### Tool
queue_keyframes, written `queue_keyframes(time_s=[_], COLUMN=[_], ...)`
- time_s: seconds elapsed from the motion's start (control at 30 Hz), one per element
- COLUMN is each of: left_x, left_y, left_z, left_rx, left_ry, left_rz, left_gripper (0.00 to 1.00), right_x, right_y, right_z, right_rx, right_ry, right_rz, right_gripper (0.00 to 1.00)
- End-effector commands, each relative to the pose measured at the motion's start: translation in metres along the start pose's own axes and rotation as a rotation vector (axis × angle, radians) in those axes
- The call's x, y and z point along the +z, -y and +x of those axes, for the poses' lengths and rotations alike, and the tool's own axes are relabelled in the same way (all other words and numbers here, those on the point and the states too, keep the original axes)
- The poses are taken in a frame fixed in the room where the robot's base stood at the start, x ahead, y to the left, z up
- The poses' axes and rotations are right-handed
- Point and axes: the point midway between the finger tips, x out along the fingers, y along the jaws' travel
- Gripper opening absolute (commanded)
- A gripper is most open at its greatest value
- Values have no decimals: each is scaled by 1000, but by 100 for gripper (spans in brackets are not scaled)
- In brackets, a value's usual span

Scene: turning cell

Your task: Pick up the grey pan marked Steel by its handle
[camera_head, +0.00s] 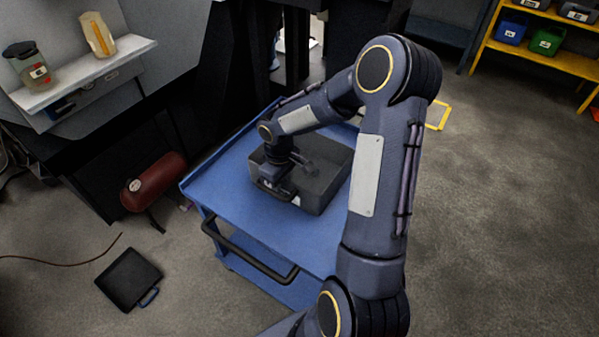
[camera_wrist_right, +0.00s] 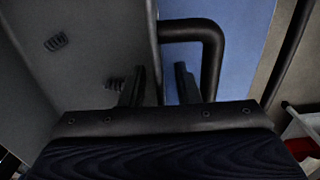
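The grey pan (camera_head: 325,185) is a large box-like bin on top of the blue cart, with a pale label on its near side that is too small to read. Its dark bar handle (camera_wrist_right: 212,50) shows as a loop beside the pan's wall in the right wrist view. My right gripper (camera_head: 272,187) is at the pan's near side, by the handle. In the right wrist view its two fingers (camera_wrist_right: 160,82) are apart, one over the pan side and one over the gap inside the handle loop. No grip on the bar shows. My left gripper is not in view.
The blue cart (camera_head: 232,188) has a black push handle (camera_head: 245,252) at its front. A dark tray (camera_head: 130,279) with a blue handle lies on the floor at left, near a red cylinder (camera_head: 153,183). A yellow shelf (camera_head: 565,60) stands at back right.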

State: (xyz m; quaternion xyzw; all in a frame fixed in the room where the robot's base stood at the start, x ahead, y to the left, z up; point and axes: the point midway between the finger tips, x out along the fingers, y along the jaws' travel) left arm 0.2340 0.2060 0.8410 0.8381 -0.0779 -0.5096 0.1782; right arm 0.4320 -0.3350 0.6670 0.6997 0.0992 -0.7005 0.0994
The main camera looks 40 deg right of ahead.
Motion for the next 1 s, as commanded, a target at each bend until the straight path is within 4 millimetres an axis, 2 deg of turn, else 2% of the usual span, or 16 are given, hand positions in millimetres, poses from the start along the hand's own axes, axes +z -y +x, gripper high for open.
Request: queue_keyframes(time_s=[0.07,0.27,0.5,1.0], left_x=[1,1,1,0], left_y=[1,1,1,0], left_z=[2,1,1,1], left_rx=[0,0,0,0], left_ry=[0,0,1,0], left_rz=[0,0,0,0], left_gripper=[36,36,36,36], right_x=[0,0,0,0], right_y=[0,0,0,0], right_z=[8,8,8,5], right_rx=[-1,0,0,1], right_ry=[0,-1,-1,-2], right_rz=[0,0,0,0], right_gripper=[29,29,0,0])
